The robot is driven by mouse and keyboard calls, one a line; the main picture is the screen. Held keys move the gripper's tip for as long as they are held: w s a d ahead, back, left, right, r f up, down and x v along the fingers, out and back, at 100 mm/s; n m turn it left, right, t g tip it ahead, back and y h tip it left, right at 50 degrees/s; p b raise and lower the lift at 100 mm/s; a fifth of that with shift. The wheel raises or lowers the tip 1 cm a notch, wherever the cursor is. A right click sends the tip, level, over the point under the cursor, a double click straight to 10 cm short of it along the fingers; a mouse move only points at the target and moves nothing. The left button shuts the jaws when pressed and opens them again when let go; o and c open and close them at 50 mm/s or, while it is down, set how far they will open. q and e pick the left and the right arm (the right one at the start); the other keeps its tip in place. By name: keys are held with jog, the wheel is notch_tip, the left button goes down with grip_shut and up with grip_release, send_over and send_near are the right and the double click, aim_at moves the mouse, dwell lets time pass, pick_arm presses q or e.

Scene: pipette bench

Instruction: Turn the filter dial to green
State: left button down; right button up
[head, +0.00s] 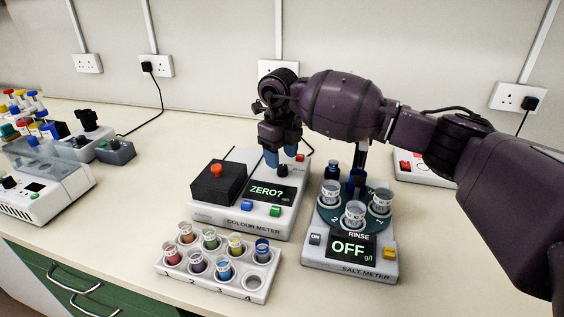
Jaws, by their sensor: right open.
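The colour meter (222,218) stands on the bench, a pale box with a black lidded block with an orange knob (216,169) on its left. Its display (268,192) reads "ZERO?". A small dark dial (283,170) sits behind the display; its pointer and colour marks cannot be made out. My right gripper (283,160) points down over the back right of the meter, open, with its blue-tipped fingers around or just above the dial; I cannot tell whether they touch it. My left gripper is not in view.
A salt meter (348,264) with cups and a display reading "OFF" stands close on the right. A rack of sample vials (190,277) stands in front. Other instruments (48,180) stand at the left. The bench between them and the colour meter is clear.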

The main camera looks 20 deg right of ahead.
aim_at(281, 167)
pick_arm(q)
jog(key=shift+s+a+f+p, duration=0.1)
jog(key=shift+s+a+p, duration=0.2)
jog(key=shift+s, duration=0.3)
pick_arm(e)
notch_tip(281, 167, up, 8)
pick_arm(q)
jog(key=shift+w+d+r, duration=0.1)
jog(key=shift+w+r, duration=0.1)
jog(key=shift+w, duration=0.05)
pick_arm(e)
jog(key=shift+s+a+f, duration=0.1)
